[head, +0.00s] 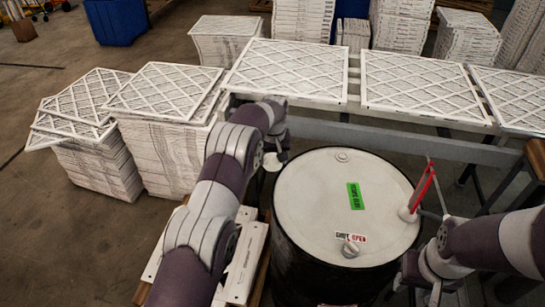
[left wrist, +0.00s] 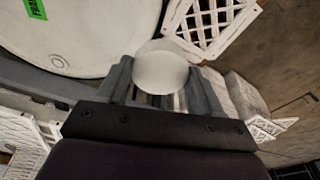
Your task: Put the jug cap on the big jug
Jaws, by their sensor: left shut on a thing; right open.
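The big jug seems to be the black drum with a white top (head: 310,205), upright in the middle of the head view. Its top also shows in the left wrist view (left wrist: 90,25). My left gripper (head: 274,150) is shut on a white round cap (head: 272,162), just outside the upper-left rim of the drum.
A red and white upright piece (head: 421,190) stands at the drum top's right edge. Small round fittings (head: 342,156) and a green label (head: 357,196) are on the top. A conveyor with filters (head: 290,68) runs behind; filter stacks (head: 165,150) stand left.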

